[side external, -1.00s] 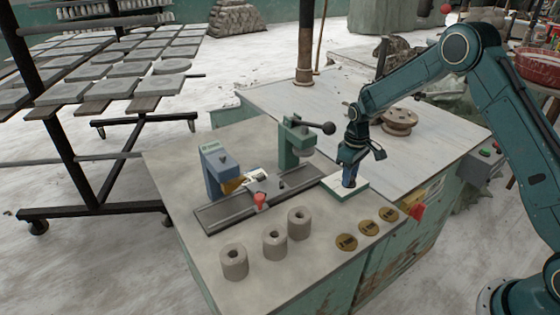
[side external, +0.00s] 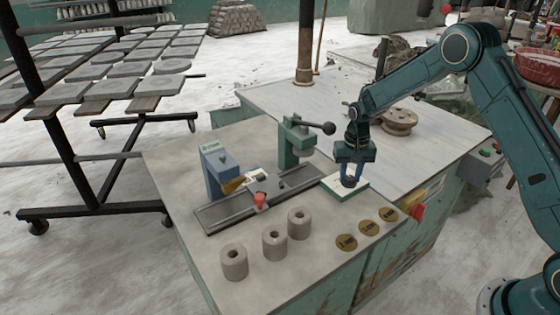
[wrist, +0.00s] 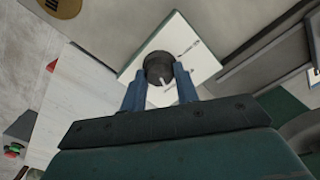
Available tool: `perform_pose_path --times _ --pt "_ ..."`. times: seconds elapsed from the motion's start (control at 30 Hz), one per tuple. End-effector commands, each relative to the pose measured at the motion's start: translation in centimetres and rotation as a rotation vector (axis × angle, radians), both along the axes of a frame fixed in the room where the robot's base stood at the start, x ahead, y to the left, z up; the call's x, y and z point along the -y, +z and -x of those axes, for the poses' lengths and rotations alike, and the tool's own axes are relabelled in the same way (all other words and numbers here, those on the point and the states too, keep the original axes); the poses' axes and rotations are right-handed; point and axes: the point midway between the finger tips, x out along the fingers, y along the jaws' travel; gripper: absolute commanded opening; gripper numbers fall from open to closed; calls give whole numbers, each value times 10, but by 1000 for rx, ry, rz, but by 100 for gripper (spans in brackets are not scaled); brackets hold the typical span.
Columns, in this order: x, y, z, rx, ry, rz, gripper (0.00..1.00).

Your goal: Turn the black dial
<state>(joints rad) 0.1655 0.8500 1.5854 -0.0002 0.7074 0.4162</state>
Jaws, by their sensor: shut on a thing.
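The black dial (wrist: 158,66) sits on a white-topped plate (wrist: 198,62) with a green edge; in the wrist view a pale pointer mark shows on the dial. The plate (side external: 335,193) also shows in the side view, near the right edge of the grey bench top. My gripper (wrist: 160,80) points down over the plate, its two blue fingers on either side of the dial and shut on it. In the side view my gripper (side external: 351,178) hides much of the dial.
Three brass discs (side external: 368,228) lie in front of the plate. Several clay cylinders (side external: 274,244) stand to the left. A grey rail fixture (side external: 225,216) with a blue block and a green lever press (side external: 290,145) stands behind. A banding wheel (side external: 398,121) sits at the back right.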

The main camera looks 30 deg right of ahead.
Motion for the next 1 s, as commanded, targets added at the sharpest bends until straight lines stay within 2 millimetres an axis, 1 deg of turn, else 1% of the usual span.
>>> perform_pose_path --times 0.2,0.57,0.6,0.7,1.0 --pt "0 2 -2 7 -46 1 8" --pt "0 2 -2 7 -51 1 8" --pt "0 2 -2 7 -51 1 34" --pt "0 2 -2 5 -51 1 52" --pt "0 1 -1 2 -51 0 52"
